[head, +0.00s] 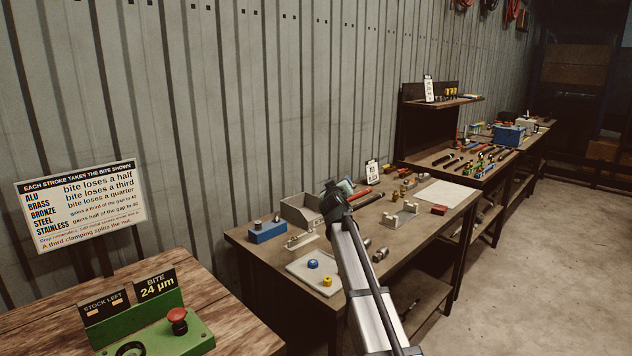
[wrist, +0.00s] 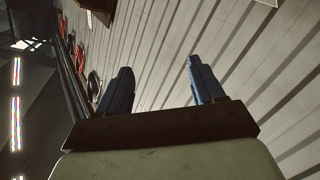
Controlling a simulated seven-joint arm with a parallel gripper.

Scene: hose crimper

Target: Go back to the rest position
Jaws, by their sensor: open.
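My gripper shows in the wrist view (wrist: 160,85) with its two blue fingers apart and nothing between them. Behind the fingers, that view shows the corrugated wall and ceiling lights, so the gripper points away from the bench tops. In the head view my arm reaches up from the bottom over the middle workbench (head: 258,262). The fingers cannot be made out there; the end of the arm hides part of the bench behind it.
A green control box (head: 190,338) with a red button and a "BITE 24 µm" display stands at the lower left, below a sign (head: 80,205). A pale tray (head: 300,272) holds blue and yellow pieces. Small parts crowd the benches. Floor (head: 560,260) at right is clear.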

